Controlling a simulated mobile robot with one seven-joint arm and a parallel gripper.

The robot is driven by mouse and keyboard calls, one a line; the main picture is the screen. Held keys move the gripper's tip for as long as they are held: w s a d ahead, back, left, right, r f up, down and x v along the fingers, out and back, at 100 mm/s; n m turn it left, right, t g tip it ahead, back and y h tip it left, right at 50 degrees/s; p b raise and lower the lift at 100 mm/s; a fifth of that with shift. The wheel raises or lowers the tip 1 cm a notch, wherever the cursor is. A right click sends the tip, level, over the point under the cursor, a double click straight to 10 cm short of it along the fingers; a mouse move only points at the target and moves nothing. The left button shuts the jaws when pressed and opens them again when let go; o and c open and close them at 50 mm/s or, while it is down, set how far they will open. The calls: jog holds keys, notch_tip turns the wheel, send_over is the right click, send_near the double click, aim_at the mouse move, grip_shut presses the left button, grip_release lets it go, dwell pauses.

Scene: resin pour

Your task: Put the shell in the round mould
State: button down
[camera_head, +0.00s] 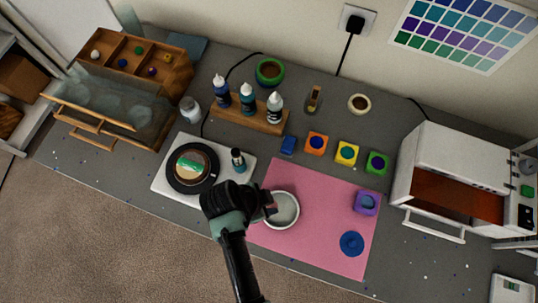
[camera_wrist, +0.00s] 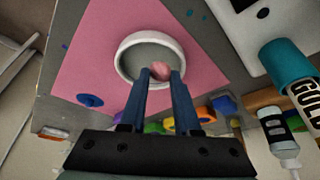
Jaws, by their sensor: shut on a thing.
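The round mould (camera_head: 284,226) is a white ring with a pale grey inside, lying on the pink mat (camera_head: 325,205). It also shows in the wrist view (camera_wrist: 122,62). The shell (camera_wrist: 161,69) is small and pink, between my fingertips. My gripper (camera_wrist: 161,76) is shut on it, with the tips over the mould's near inner side in the wrist view. I cannot tell whether the shell touches the mould's floor. In the head view my gripper (camera_head: 269,208) is at the mould's left rim, and the shell is hard to make out there.
A purple square mould (camera_head: 366,202) and a blue round piece (camera_head: 351,243) are on the mat's right side. A white scale (camera_head: 173,190) stands left, a wooden bottle rack (camera_head: 262,123) behind, and a white oven with an open door (camera_head: 455,185) at right.

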jog(key=shift+f, duration=0.5)
jog(key=shift+c, duration=0.7)
grip_release()
jog(key=shift+r, duration=0.15)
notch_tip(320, 180, up, 7)
jog(key=p, duration=0.6)
jog(key=shift+p, duration=0.3)
